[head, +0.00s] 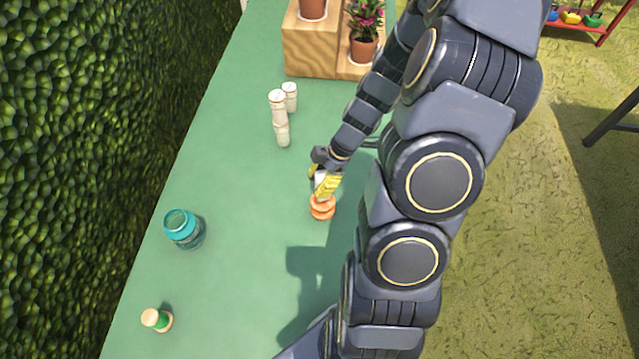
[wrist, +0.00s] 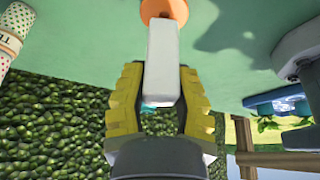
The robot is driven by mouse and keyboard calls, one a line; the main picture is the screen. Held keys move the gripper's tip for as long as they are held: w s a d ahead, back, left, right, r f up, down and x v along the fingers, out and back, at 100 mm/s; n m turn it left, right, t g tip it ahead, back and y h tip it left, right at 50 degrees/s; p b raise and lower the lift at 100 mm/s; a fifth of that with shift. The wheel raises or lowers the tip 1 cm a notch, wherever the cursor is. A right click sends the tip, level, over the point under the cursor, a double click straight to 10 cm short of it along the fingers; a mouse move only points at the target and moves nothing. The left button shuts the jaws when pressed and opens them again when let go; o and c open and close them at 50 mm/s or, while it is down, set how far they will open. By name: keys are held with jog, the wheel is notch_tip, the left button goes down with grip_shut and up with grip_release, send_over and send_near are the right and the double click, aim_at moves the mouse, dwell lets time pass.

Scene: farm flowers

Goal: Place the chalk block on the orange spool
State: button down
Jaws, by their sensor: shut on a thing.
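The chalk block (wrist: 163,62) is a white rectangular block between the yellow fingers of my gripper (wrist: 163,95) in the wrist view. My gripper (head: 325,182) is shut on it in the head view, where a little of the white block (head: 320,174) shows. The orange spool (head: 322,208) stands on the green table directly below the fingers. In the wrist view the spool (wrist: 164,9) shows at the far end of the block. I cannot tell whether block and spool touch.
White patterned shakers (head: 279,110) stand behind and left of the gripper. A teal jar (head: 183,229) and a small green-and-cream object (head: 157,319) stand at left. A wooden planter stand (head: 312,50) is at the back. The green table (head: 240,190) is clear between them.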

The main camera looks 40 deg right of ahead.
jog(key=shift+f, duration=0.85)
jog(key=c, duration=0.9)
grip_release()
jog(key=shift+f, duration=0.1)
jog(key=v, duration=1.1)
jog(key=s+a+r+m+g+h, duration=0.25)
jog(key=a+r+m, duration=0.25)
jog(key=a+r, duration=0.5)
jog(key=s+a+m, duration=0.2)
jog(key=s+m, duration=0.1)
jog(key=s+a+r+m+h, duration=0.1)
jog(key=s+a+m, duration=0.1)
jog(key=s+a, duration=0.1)
jog(key=s+a+m+g, duration=0.1)
jog(key=s+a+m, duration=0.1)
jog(key=s+m, duration=0.1)
jog(key=shift+s+a+r+m+h, duration=0.3)
jog(key=shift+s+a+r+h, duration=0.1)
jog(key=shift+s, duration=0.25)
